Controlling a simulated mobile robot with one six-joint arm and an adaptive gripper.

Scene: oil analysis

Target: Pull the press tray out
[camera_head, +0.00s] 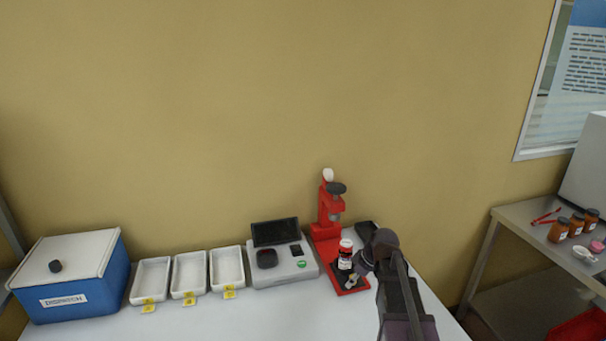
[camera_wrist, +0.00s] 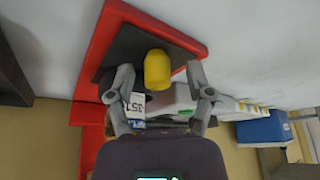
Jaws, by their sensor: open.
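The red press (camera_head: 328,207) stands on the white table against the wall. Its red tray (camera_head: 350,290), with a dark plate on top, reaches out at the front. The tray also shows in the wrist view (camera_wrist: 98,55). A yellow rounded knob (camera_wrist: 158,70) shows in front of the dark plate in the wrist view. My gripper (camera_wrist: 160,80) is open, with one finger on each side of the knob; I cannot tell whether they touch it. In the head view my gripper (camera_head: 356,274) is at the tray's right side. A labelled bottle (camera_head: 346,254) with a white cap stands by the tray, partly hidden in the wrist view (camera_wrist: 137,106).
A grey-white instrument (camera_head: 290,272) with a dark screen stands left of the press. Several white trays (camera_head: 189,272) with yellow tags and a blue box (camera_head: 75,285) stand further left. A dark object (camera_head: 367,231) lies behind my gripper. The table front is clear.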

